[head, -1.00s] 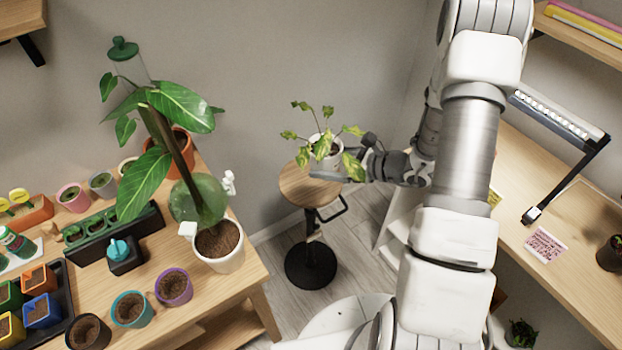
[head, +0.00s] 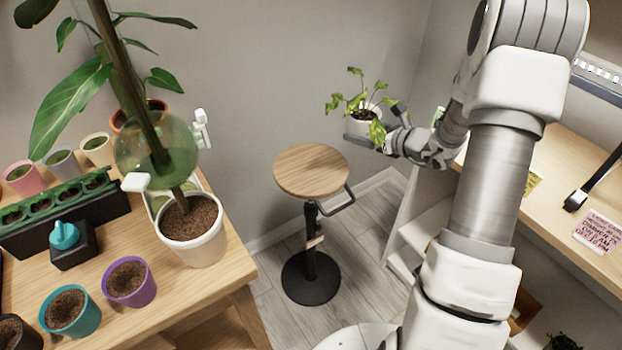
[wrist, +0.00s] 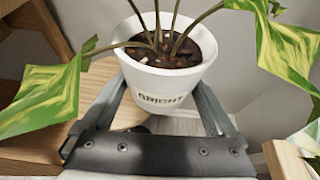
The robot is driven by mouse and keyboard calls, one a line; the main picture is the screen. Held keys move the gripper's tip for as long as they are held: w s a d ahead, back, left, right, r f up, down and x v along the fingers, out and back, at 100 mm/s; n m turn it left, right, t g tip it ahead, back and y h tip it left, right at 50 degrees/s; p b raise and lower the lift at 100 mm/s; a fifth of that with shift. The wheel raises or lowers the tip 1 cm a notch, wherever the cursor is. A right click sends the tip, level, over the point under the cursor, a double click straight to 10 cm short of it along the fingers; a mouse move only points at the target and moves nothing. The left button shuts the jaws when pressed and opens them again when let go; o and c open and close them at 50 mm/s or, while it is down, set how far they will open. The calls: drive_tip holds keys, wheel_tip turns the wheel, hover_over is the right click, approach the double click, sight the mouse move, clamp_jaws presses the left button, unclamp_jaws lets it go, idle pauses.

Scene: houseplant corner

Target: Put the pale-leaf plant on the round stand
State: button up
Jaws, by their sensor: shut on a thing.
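The pale-leaf plant (head: 362,105) has yellow-green mottled leaves and a small white pot with dark lettering. My gripper (head: 365,138) is shut on its pot, which is upright and in the air. In the wrist view the pot (wrist: 165,75) sits between my two fingers, with dark soil and stems at its top and leaves spreading to both sides. The round stand (head: 305,172) has a bare wooden top on a black post with a round black base. In the head view the plant is up and to the right of the stand top, not over it.
A wooden table (head: 105,268) at left holds a tall large-leaf plant in a white pot (head: 200,245), a purple pot (head: 130,283), a teal pot (head: 70,310) and other pots. A side handle (head: 342,198) juts from the stand. A wooden desk (head: 550,185) stands at right.

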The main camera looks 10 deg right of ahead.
drive_tip(key=shift+w+d+f+b, duration=0.25)
drive_tip(key=shift+d+f+b, duration=0.1)
drive_tip(key=shift+d+b, duration=0.1)
drive_tip(key=shift+w+a+f+m+h, duration=0.15)
drive_tip(key=shift+m+h, duration=0.15)
drive_tip(key=b, duration=0.3)
hover_over(321, 164)
wheel_tip(321, 164, down, 7)
drive_tip(key=shift+r, duration=0.2)
drive_tip(key=shift+f+b, duration=0.55)
drive_tip(key=shift+f, duration=1.45)
drive_tip(key=shift+f, duration=0.1)
drive_tip(key=shift+f, duration=0.15)
drive_tip(key=o, duration=1.4)
drive_tip(key=shift+r, duration=0.2)
